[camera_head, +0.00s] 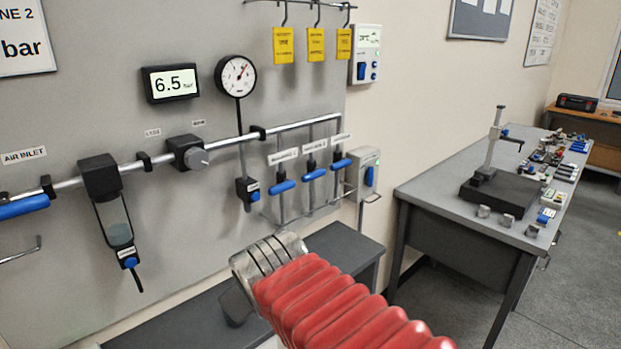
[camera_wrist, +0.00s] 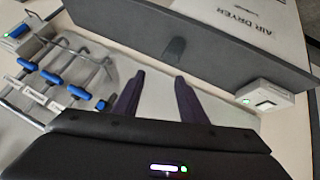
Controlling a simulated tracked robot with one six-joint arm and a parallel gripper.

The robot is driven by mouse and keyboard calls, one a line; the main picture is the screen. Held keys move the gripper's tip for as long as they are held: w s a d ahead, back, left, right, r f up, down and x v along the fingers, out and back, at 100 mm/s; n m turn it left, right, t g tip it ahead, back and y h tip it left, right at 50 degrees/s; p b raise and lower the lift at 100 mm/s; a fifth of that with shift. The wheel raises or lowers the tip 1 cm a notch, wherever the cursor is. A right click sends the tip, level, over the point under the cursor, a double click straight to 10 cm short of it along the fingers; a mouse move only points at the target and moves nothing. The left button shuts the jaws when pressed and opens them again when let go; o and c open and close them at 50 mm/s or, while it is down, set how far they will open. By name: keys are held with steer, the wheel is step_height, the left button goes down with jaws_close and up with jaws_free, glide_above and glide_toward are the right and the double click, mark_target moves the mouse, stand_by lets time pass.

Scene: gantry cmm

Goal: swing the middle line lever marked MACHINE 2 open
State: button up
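The middle lever (camera_head: 314,174) is a blue handle crosswise to its vertical grey pipe, under a small white label (camera_head: 315,145) that seems to read MACHINE 2. It sits between two similar blue levers, one lower left (camera_head: 281,187) and one upper right (camera_head: 341,163). In the wrist view the row of blue levers is at the left, the middle one (camera_wrist: 54,79) among them. My gripper (camera_wrist: 158,82) has its two dark fingers apart with nothing between them, well away from the levers. In the head view my red-sleeved arm hides the fingers.
A horizontal air pipe (camera_head: 222,142) crosses the grey panel above the levers. A pressure gauge (camera_head: 236,76), a 6.5 bar display (camera_head: 170,83) and yellow hanging tags (camera_head: 316,45) are near. A switch box (camera_head: 366,172) stands close right of the levers. A workbench (camera_head: 420,193) is at right.

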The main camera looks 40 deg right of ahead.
steer(key=w+d+r+n+t+h, duration=0.25)
steer(key=w+d, duration=0.25)
steer(key=d, duration=0.4)
steer(key=w+d+r+n+t+h, duration=0.1)
steer(key=w+d+r+n, duration=0.2)
steer(key=d, duration=0.5)
steer(key=n+t, duration=0.4)
steer(key=n, duration=0.4)
glide_toward(312, 179)
steer(key=shift+s+a+r+g+y, duration=0.2)
steer(key=shift+s+r, duration=0.15)
steer(key=shift+s, duration=0.15)
steer(key=shift+s+a+r+g+y, duration=0.1)
steer(key=shift+s+r+y, duration=0.05)
steer(key=shift+s+r, duration=0.3)
steer(key=shift+f, duration=0.15)
steer(key=shift+x, duration=6.85)
steer(key=shift+d, duration=0.1)
steer(key=shift+c, duration=0.2)
jaws_close()
